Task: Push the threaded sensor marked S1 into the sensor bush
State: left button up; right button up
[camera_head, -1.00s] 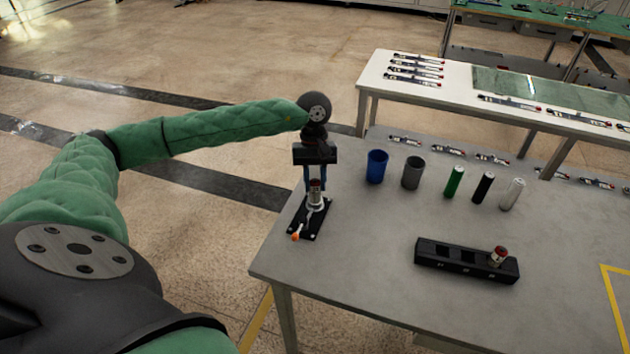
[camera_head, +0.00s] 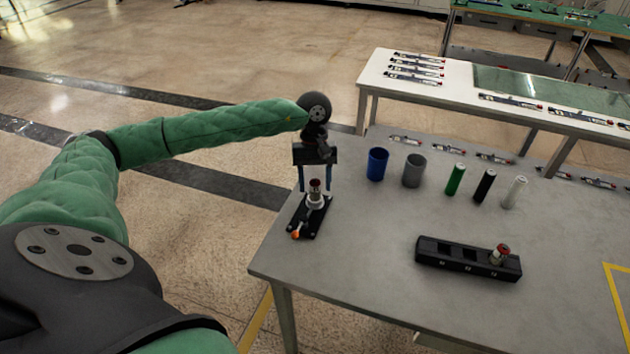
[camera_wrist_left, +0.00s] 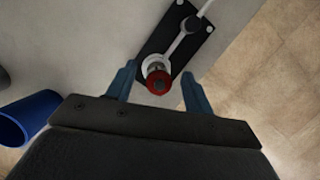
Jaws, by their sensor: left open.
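A metal threaded sensor with a dark red top (camera_head: 315,187) stands upright at the sensor bush (camera_head: 315,203) on a black base plate (camera_head: 304,222) near the table's left edge. I cannot read a mark on it. My left gripper (camera_head: 315,188) is open, with its blue fingers apart on either side of the sensor. In the left wrist view the red top (camera_wrist_left: 158,83) lies between the fingers, clear of both. How deep the sensor sits in the bush is hard to tell. My right gripper is not in view.
A black block (camera_head: 455,258) with sockets holds another red-topped sensor (camera_head: 500,254). A blue cup (camera_head: 377,164), a grey cup (camera_head: 413,170) and green, black and white cylinders stand behind it. An orange-tipped lever (camera_head: 296,234) sits on the base plate.

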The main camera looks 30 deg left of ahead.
pick_arm(q)
jog(key=shift+r, duration=0.1)
jog(key=b+v, duration=0.2)
jog(key=v, duration=0.5)
jog(key=shift+r, duration=0.3)
jog(key=shift+w+a, duration=0.1)
